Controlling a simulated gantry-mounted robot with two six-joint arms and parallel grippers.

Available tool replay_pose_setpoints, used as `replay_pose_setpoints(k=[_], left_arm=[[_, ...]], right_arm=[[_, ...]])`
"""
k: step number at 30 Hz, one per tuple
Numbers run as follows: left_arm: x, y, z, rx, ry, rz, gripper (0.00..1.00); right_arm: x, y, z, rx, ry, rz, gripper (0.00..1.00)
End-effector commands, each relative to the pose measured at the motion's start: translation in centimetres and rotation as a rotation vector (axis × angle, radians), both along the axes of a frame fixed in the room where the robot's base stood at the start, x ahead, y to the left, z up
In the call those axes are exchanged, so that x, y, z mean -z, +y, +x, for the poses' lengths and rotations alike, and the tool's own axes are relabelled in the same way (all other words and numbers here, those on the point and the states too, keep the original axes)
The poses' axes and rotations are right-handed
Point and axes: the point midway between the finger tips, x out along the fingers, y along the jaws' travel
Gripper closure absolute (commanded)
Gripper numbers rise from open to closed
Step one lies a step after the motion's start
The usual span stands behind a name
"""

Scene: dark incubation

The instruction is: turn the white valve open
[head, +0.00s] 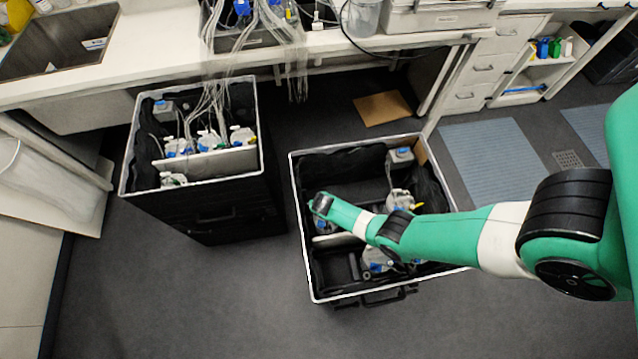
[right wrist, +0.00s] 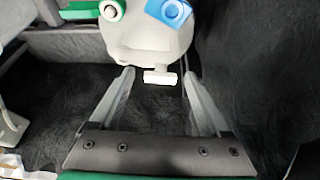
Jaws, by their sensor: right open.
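The white valve (right wrist: 160,77) shows in the right wrist view as a small white T-shaped handle on the front of a pale bottle top (right wrist: 150,42). My right gripper (right wrist: 158,88) is open, with one finger on each side of the valve's handle and a gap to each. I cannot tell whether the fingertips reach as far as the handle. In the head view my right arm reaches from the right over the right-hand black crate (head: 291,215), and its wrist hides the gripper and the valve. My left gripper is not in view.
A green fitting (right wrist: 95,10) and a blue fitting (right wrist: 170,12) sit on the same bottle top. The crate holds other bottles (head: 375,262) and has a raised white rim. A second black crate (head: 122,165) with tubed bottles stands left. Floor between crates is clear.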

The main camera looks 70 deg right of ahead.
Motion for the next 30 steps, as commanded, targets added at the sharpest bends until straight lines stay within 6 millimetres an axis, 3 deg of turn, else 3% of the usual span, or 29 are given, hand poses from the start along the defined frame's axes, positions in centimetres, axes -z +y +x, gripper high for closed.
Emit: replay_pose_setpoints(k=[6, 7, 20, 30], left_arm=[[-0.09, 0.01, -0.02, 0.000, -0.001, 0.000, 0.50], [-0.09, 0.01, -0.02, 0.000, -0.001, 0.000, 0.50], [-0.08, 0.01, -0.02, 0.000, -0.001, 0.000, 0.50], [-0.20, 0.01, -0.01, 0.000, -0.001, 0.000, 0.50]], right_arm=[[-0.07, 0.00, 0.01, 0.000, 0.000, 0.000, 0.20], [-0.07, 0.00, 0.01, 0.000, 0.000, 0.000, 0.24], [-0.06, 0.02, -0.01, 0.000, 0.000, 0.000, 1.00], [-0.04, 0.02, -0.08, -0.034, 0.001, 0.003, 1.00]])
